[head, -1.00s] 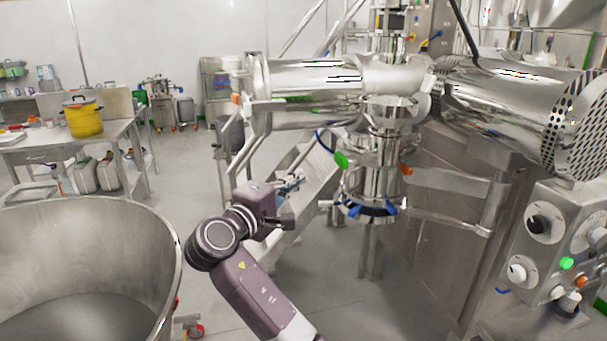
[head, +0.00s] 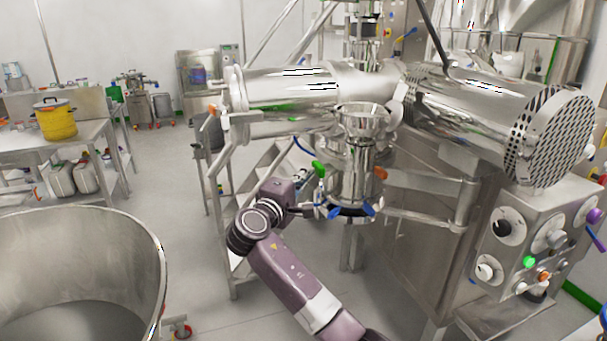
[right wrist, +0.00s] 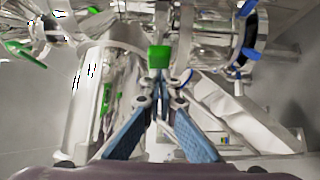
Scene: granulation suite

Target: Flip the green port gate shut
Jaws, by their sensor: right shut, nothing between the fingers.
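The green port gate handle (head: 319,169) sticks out at the left side of the steel port (head: 361,172) under the horizontal cylinder. In the right wrist view it is a green block (right wrist: 159,57) just beyond the fingertips, near the picture's middle. My right gripper (head: 318,193) is beside the port, just below the green handle. In the right wrist view its blue-padded fingers (right wrist: 160,94) come together at the tips with nothing between them. I cannot tell whether they touch the handle. My left gripper is not in view.
An orange handle (head: 380,174) and blue handles (head: 367,210) sit on the same port. A large steel bowl (head: 150,240) stands at lower left. A control box (head: 510,245) with knobs is at right. Steps (head: 262,165) rise behind my arm. Open floor lies between bowl and machine.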

